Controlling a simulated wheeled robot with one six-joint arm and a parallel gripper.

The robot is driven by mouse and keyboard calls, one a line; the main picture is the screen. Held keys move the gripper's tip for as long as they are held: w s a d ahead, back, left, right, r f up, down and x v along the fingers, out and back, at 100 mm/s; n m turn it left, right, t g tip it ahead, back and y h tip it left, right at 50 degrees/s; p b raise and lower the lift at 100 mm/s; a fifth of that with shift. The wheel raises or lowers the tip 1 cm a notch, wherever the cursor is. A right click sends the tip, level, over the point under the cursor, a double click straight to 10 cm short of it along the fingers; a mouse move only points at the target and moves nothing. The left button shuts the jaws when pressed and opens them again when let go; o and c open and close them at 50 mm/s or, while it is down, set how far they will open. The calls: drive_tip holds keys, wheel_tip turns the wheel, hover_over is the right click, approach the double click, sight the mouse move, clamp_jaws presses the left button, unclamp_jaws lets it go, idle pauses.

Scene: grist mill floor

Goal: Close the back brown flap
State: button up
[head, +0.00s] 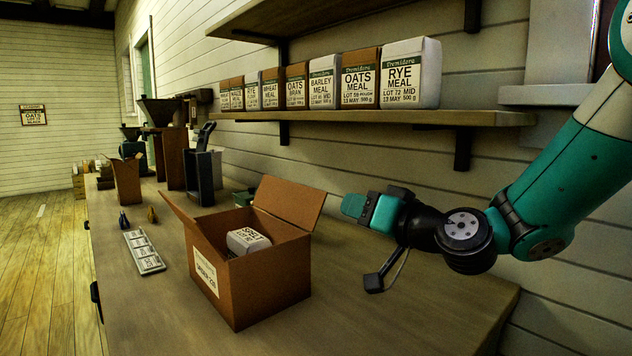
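An open brown cardboard box (270,285) stands on the bench with a white labelled packet (247,240) inside. Its back brown flap (290,202) stands up from the far edge, raised and open. Another brown flap (178,210) sticks up and outward at the left side. No flap shows over the near or right edge. My gripper (355,207) is just right of the back flap at about its height, with a small gap in the picture. It points left, seen from the side, and I cannot tell whether its fingers are apart. Nothing shows held in it.
A label strip (143,251) and small clips lie left of the box. A dark grey holder (200,172) and a hopper mill (163,140) stand behind. A shelf (400,119) with labelled meal packets runs along the wall above.

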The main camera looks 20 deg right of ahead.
sight(316, 192)
drive_tip(key=p+x, duration=0.3)
drive_tip(key=x, duration=0.8)
drive_tip(key=shift+w+p, duration=0.2)
drive_tip(key=shift+p, duration=0.2)
clamp_jaws()
